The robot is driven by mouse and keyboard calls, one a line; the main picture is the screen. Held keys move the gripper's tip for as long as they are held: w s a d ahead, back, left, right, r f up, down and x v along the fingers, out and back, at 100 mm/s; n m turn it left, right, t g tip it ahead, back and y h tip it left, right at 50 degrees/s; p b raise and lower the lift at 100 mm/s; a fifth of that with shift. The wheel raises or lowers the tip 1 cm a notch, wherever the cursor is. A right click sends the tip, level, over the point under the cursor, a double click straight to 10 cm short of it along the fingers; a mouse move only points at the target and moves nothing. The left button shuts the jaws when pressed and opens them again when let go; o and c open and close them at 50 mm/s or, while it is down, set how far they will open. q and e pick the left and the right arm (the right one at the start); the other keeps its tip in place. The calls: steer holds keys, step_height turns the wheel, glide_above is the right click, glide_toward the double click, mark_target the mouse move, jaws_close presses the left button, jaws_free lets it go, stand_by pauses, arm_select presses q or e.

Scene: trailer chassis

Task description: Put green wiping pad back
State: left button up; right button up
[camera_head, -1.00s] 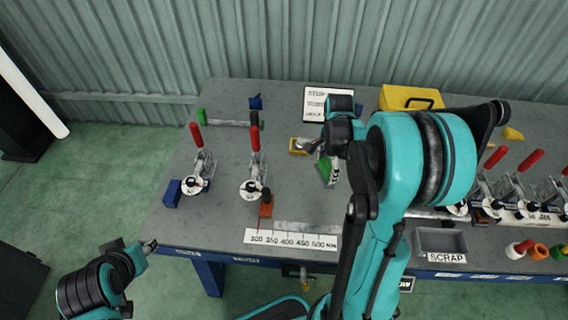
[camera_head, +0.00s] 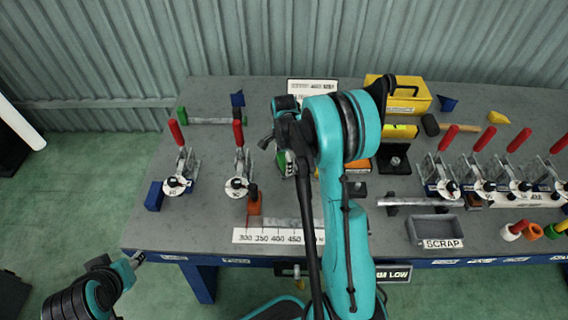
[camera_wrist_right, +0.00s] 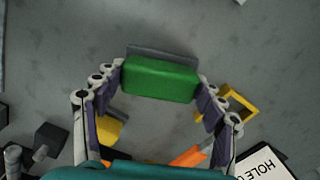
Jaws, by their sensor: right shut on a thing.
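The green wiping pad (camera_wrist_right: 160,78) is a green block with a grey layer along its far edge. My right gripper (camera_wrist_right: 160,82) is shut on it, one finger at each end, in the right wrist view. In the head view the pad (camera_head: 281,163) shows partly beside the right gripper (camera_head: 287,158), over the middle of the bench; the arm hides much around it. I cannot tell whether the pad touches the bench. My left gripper (camera_head: 137,258) is off the bench's front left corner, too small to tell its jaws.
Toggle clamps with red handles stand at left (camera_head: 240,165) and right (camera_head: 440,165). A scale strip (camera_head: 270,236) lies at the front, with a scrap tray (camera_head: 432,226) to its right. A yellow toolbox (camera_head: 400,95) stands at the back. A yellow frame (camera_wrist_right: 240,103) lies near the right gripper.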

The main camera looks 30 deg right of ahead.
steer(key=shift+f, duration=0.1)
steer(key=shift+f, duration=0.15)
steer(key=o, duration=1.1)
